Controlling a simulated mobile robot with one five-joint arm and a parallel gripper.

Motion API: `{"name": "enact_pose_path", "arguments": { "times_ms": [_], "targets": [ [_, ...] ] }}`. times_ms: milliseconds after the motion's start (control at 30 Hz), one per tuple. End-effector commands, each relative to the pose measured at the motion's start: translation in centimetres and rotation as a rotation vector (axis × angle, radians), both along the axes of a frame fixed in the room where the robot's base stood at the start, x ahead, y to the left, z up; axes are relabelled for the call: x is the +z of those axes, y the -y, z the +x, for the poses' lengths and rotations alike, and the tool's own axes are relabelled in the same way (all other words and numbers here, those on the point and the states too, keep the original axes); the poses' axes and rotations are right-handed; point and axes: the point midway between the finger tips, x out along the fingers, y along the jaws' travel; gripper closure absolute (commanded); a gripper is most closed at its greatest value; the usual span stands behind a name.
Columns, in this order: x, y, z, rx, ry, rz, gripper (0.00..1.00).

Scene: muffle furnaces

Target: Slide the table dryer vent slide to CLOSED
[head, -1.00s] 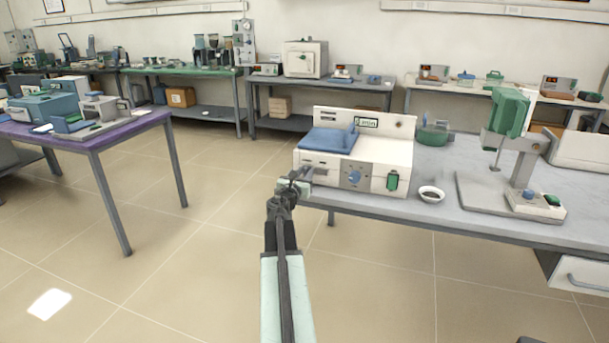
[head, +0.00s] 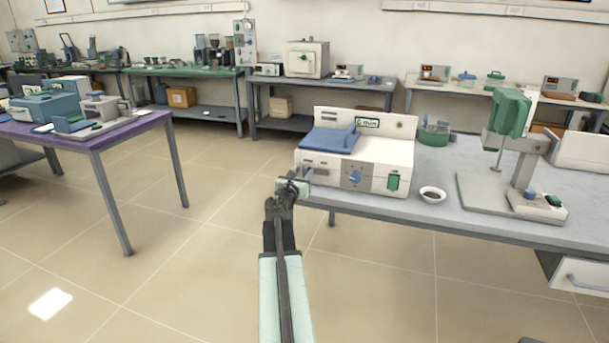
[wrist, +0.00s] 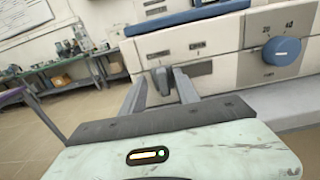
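The table dryer (head: 375,160) is a white box with a blue lid (head: 330,140), a blue dial (head: 355,178) and a green switch (head: 393,182). It stands at the left end of the grey bench.
A small white bowl (head: 432,194) sits right of the dryer on the grey bench (head: 450,215). A green-headed stand (head: 510,115) is farther right. A purple table (head: 85,140) is at the left, with open floor between.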

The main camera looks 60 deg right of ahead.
Motion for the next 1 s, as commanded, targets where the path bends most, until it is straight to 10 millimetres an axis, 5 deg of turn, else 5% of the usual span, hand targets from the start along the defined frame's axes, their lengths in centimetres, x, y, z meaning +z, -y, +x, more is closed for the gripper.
{"name": "enact_pose_path", "arguments": {
  "times_ms": [367, 800, 1000],
  "targets": [
    [0.0, -0.3, -0.1, -0.001, -0.001, 0.0, 0.65],
    [0.0, -7.4, -1.4, -0.001, 0.0, 0.0, 0.65],
    [0.0, -7.7, -1.3, -0.002, 0.0, 0.0, 0.65]
  ]
}}
